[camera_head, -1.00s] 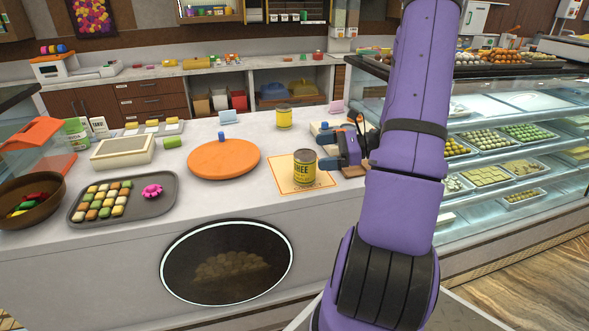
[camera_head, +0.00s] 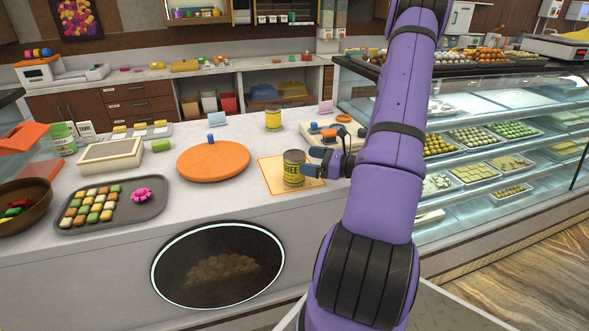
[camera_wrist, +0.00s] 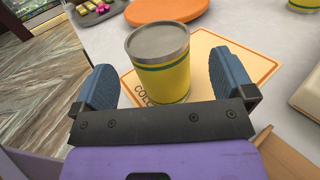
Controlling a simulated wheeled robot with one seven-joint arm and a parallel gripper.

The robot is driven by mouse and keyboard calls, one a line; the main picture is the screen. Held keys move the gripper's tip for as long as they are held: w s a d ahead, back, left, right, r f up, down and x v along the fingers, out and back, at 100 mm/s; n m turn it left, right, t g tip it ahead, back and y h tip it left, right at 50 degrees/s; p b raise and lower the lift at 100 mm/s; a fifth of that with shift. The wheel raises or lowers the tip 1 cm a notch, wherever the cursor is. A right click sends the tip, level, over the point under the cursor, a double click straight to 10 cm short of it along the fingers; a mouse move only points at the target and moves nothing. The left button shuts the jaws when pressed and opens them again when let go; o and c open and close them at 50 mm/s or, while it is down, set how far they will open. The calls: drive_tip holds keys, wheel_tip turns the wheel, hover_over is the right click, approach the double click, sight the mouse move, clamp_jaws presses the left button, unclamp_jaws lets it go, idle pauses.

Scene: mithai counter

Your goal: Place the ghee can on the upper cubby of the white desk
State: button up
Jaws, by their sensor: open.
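The ghee can (camera_head: 293,170), yellow with a grey lid and GHEE lettering, stands upright on an orange-bordered mat (camera_head: 269,182) on the white counter. My gripper (camera_head: 312,162) is open just right of it. In the wrist view the can (camera_wrist: 163,75) stands between the spread blue fingers of my gripper (camera_wrist: 163,78), with room visible on both sides; I cannot tell whether anything touches. A back unit (camera_head: 189,74) has a pale top, brown drawers and open compartments holding boxes. I cannot tell whether it is the white desk with the upper cubby.
Another yellow can (camera_head: 273,119) stands farther back. An orange round board (camera_head: 213,161) lies left of the mat, and a sweets tray (camera_head: 146,210) lies farther left. A board with tools (camera_head: 330,133) sits behind my gripper. A glass display case (camera_head: 480,115) stands at right.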

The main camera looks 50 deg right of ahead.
sight(296, 160)
drive_tip(key=x, duration=0.5)
drive_tip(key=shift+a+f, duration=0.1)
drive_tip(key=shift+f, duration=0.3)
drive_tip(key=c, duration=1.4)
drive_tip(key=shift+r, duration=0.1)
